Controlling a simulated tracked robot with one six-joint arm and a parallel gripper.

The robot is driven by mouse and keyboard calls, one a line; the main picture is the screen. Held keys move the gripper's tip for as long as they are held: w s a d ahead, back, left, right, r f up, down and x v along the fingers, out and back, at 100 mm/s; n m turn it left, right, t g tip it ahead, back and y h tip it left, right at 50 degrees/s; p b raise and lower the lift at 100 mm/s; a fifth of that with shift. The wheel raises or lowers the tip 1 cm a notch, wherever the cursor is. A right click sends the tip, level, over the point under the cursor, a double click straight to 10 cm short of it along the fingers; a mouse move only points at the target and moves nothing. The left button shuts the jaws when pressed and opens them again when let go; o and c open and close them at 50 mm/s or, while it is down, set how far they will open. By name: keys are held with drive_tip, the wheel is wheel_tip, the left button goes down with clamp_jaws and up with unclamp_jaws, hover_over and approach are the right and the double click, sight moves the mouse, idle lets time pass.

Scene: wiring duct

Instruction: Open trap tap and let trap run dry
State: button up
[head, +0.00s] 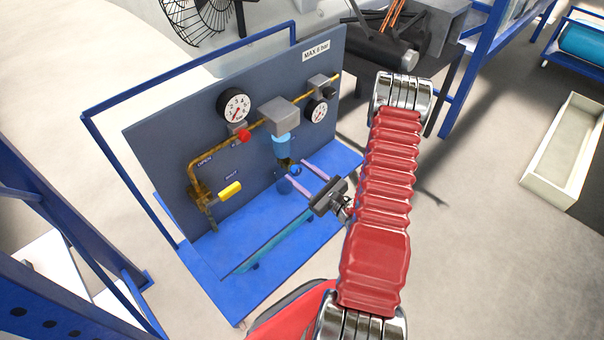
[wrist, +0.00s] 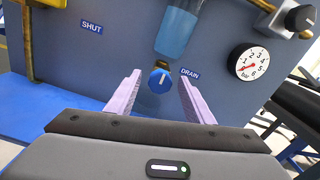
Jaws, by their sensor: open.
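The trap is a light-blue bowl (head: 281,147) under a grey block on the brass pipe; its lower part also shows in the wrist view (wrist: 178,34). Below it is a round blue tap knob (wrist: 161,80) with a white mark standing nearly upright, beside a DRAIN label (wrist: 190,73). My gripper (wrist: 158,85) is open, with its two pale purple fingers on either side of the knob and apart from it in the picture. In the head view my gripper (head: 302,176) points at the panel below the trap. Whether a finger touches the knob cannot be told.
The grey panel (head: 160,150) stands on a blue base (head: 205,250) inside a blue tube frame. Two gauges (head: 233,104) (head: 316,111), a red knob (head: 243,135) and a yellow handle (head: 230,190) are on the pipework. A teal strip (head: 270,245) lies in front, low on the base.

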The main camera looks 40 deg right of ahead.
drive_tip(key=shift+c, duration=0.2)
drive_tip(key=c, duration=0.9)
drive_tip(key=shift+d, duration=0.25)
drive_tip(key=shift+c, duration=0.6)
drive_tip(key=shift+a, duration=0.15)
